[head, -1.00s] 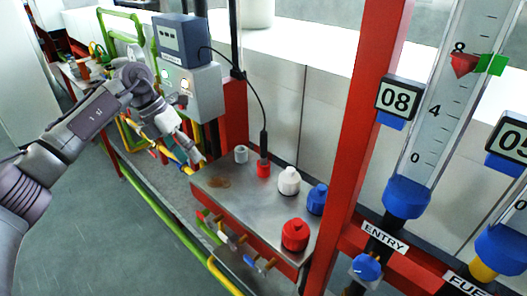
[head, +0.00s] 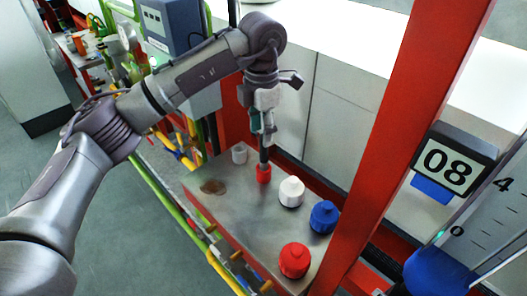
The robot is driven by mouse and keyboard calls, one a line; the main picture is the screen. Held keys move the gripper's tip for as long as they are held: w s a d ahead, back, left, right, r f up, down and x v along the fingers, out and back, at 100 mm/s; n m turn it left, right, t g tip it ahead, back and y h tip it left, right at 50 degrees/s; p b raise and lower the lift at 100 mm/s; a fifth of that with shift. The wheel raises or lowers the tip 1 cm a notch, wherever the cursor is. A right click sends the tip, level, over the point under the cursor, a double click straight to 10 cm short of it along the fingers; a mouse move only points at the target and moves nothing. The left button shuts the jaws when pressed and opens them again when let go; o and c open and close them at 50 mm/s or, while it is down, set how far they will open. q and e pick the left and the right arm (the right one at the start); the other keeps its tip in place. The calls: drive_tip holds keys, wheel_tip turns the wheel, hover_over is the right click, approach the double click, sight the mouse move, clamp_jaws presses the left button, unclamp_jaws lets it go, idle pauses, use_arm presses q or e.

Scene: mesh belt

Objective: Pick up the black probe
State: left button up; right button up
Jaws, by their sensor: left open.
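The black probe (head: 264,155) stands upright in a small red holder (head: 263,174) on the metal bench top (head: 235,205). Only its lower part shows; my gripper and arm hide its upper part and its cable. My left gripper (head: 263,138) points down over the probe, with its fingers at about the height of the probe's upper part. It is open. I cannot tell whether the fingers touch the probe. My right gripper is not in view.
White (head: 291,191), blue (head: 323,217) and red (head: 294,260) bottles stand to the right and in front. A red post (head: 400,130) rises at right.

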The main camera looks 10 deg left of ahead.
sight(263, 152)
use_arm(q)
drive_tip(key=f, duration=0.2)
drive_tip(key=shift+w+f, duration=0.35)
drive_tip(key=f+p, duration=0.2)
drive_tip(key=f, duration=0.1)
drive_tip(key=f+p, duration=0.1)
drive_tip(key=f, duration=0.1)
drive_tip(key=shift+w+f+p, duration=0.15)
drive_tip(key=shift+w+p, duration=0.15)
drive_tip(key=shift+w, duration=0.1)
drive_tip(key=shift+f, duration=0.25)
drive_tip(key=c, duration=0.7)
clamp_jaws()
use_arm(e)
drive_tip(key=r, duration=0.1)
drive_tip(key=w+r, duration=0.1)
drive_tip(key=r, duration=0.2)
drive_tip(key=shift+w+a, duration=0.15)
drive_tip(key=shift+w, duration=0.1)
